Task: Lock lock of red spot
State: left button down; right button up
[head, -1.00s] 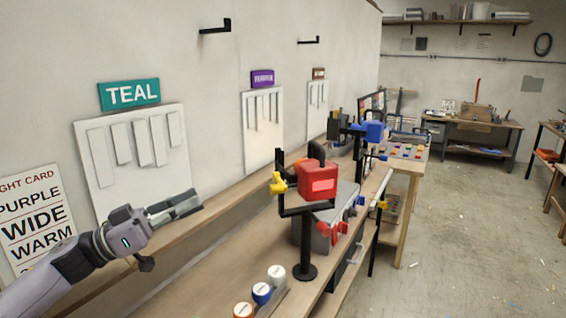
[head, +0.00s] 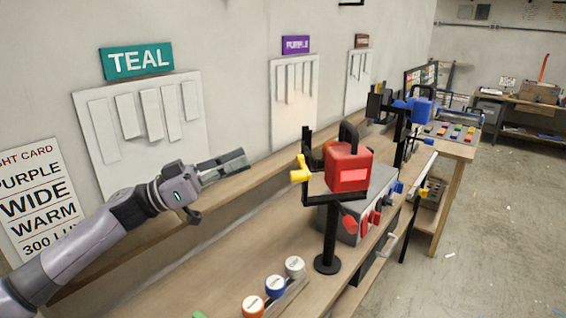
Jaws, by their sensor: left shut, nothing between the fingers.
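The red spot (head: 348,167) is a box-shaped lamp with a pale red front, held in a black yoke on an upright stand (head: 329,232) on the bench. A yellow knob (head: 300,169) sticks out from the left side of its yoke. My left gripper (head: 241,160) is shut and empty, in front of the wall, left of the yellow knob and apart from it in the picture. My right gripper is not in view.
A grey box with red levers (head: 376,216) stands behind the red spot's stand. A blue spot (head: 419,110) is farther back. Several round-topped buttons (head: 275,286) sit at the bench front. The wall has a TEAL relief panel (head: 140,125) and a text card (head: 40,205). Floor on the right is open.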

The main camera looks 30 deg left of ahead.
pick_arm(q)
jog(key=p+x, duration=0.4)
jog(key=x, duration=0.6)
jog(key=shift+s+f+p, duration=0.2)
jog(key=shift+f, duration=0.8)
jog(key=shift+s+f+p, duration=0.15)
jog(key=shift+f+p, duration=0.05)
jog(key=shift+f, duration=0.8)
jog(key=shift+w, duration=0.1)
